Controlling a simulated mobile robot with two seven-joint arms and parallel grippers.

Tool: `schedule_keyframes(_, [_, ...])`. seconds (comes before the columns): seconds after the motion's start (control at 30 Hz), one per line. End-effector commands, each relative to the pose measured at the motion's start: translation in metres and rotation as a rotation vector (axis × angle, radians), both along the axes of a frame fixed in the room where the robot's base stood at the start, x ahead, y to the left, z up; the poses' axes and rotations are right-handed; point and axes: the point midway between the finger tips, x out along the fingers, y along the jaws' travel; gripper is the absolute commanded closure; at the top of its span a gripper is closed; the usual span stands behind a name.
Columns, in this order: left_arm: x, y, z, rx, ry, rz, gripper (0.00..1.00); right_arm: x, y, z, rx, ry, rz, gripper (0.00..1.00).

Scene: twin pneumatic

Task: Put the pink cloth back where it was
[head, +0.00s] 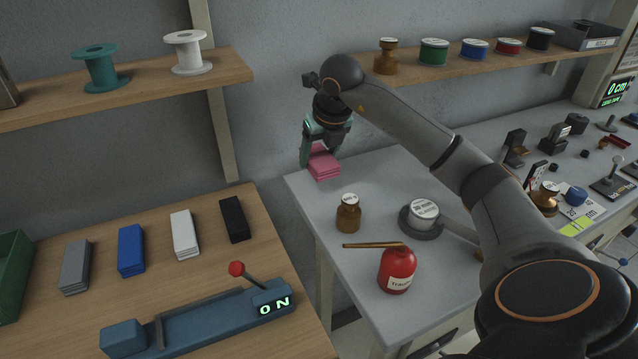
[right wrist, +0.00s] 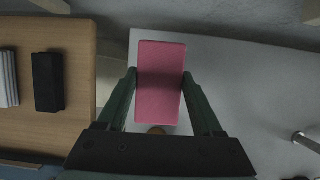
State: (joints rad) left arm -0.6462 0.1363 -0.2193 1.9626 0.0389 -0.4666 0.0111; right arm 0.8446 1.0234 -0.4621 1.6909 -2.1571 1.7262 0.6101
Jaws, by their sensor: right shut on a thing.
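The pink cloth (head: 323,164) is a folded, flat block at the back left corner of the grey table in the head view. My right gripper (head: 322,152) reaches down over it from above and is shut on it. In the right wrist view the cloth (right wrist: 160,82) lies between the two green fingers (right wrist: 160,100), its long side running away from the wrist. Whether the cloth rests on the table or hangs just above it, I cannot tell. My left gripper does not show in the head view.
Folded grey (head: 75,267), blue (head: 131,250), white (head: 184,233) and black (head: 234,219) cloths lie in a row on the wooden table (head: 200,330). A gap separates it from the grey table (head: 300,187). A brown jar (head: 348,213) and red can (head: 397,270) stand nearby.

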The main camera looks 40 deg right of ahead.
Motion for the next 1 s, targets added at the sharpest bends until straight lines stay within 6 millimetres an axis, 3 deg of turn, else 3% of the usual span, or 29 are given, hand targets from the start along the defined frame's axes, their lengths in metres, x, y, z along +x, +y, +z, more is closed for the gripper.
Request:
schedule_keyframes(0.1, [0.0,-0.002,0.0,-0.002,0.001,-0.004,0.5,0.0,0.0,-0.019,-0.001,0.0,-0.001,0.84])
schedule_keyframes(0.27, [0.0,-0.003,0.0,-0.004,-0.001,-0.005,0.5,0.0,0.0,-0.029,0.0,-0.001,-0.001,0.84])
schedule_keyframes(0.5, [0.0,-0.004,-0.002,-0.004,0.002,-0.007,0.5,0.0,0.0,-0.061,0.0,0.0,-0.001,0.84])
schedule_keyframes(0.87, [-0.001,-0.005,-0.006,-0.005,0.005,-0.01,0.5,0.0,0.0,-0.066,0.0,-0.002,-0.001,0.84])
schedule_keyframes(0.9, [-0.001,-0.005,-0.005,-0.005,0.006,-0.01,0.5,0.0,0.0,-0.064,0.0,-0.002,-0.002,0.28])
schedule_keyframes(1.0, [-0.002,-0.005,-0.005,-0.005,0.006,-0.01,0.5,0.0,0.0,-0.064,0.0,-0.002,-0.001,0.17])
